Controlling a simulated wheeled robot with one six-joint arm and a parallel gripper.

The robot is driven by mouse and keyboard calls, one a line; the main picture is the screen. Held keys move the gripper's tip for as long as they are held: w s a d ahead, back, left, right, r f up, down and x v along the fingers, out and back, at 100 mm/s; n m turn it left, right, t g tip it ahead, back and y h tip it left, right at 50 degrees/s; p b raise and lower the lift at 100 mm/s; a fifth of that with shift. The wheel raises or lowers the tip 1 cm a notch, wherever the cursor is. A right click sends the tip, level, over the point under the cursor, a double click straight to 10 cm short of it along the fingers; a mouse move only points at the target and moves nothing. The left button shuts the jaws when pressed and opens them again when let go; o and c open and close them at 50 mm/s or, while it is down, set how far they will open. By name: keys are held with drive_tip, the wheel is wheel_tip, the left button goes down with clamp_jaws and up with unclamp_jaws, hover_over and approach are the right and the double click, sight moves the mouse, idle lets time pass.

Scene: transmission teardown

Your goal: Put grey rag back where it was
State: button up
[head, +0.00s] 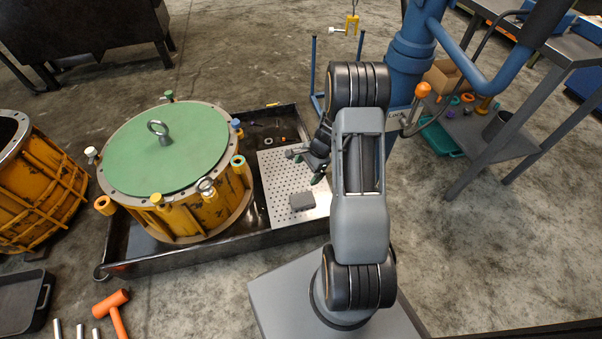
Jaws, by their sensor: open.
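A small dark grey folded piece, which looks like the grey rag (302,202), lies on the perforated light plate (284,226) near its front edge. My gripper (304,164) is over the right part of the plate, farther back than the rag and apart from it. It is open, and I see nothing held in it. My arm hides part of the gripper and the plate's right side. I cannot tell how high the gripper is above the plate.
The plate lies in a black tray (180,262) beside a yellow drum with a green lid (185,150) and several coloured fittings on its rim. A blue column (408,65) and a grey shelf (490,135) stand right. An orange mallet (112,302) lies front left.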

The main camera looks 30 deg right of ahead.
drive_tip(key=s+a+r+n+h, duration=0.1)
drive_tip(key=s+a+r+n, duration=0.2)
drive_tip(key=r, duration=0.5)
drive_tip(key=s+a+r+n, duration=0.1)
drive_tip(key=a+r+n, duration=0.35)
drive_tip(key=r, duration=0.25)
drive_tip(key=s+a+r+n+t+h, duration=0.1)
drive_tip(key=s+a+r+n+h, duration=0.2)
drive_tip(key=s+r+n, duration=0.6)
drive_tip(key=s+a+r, duration=0.1)
drive_tip(key=s, duration=0.1)
drive_tip(key=shift+s+t, duration=0.4)
wheel_tip(320, 180, up, 36)
drive_tip(key=t+p, duration=0.1)
drive_tip(key=p, duration=3.2)
drive_tip(key=shift+s+a+f+p, duration=0.15)
drive_tip(key=shift+p, duration=0.25)
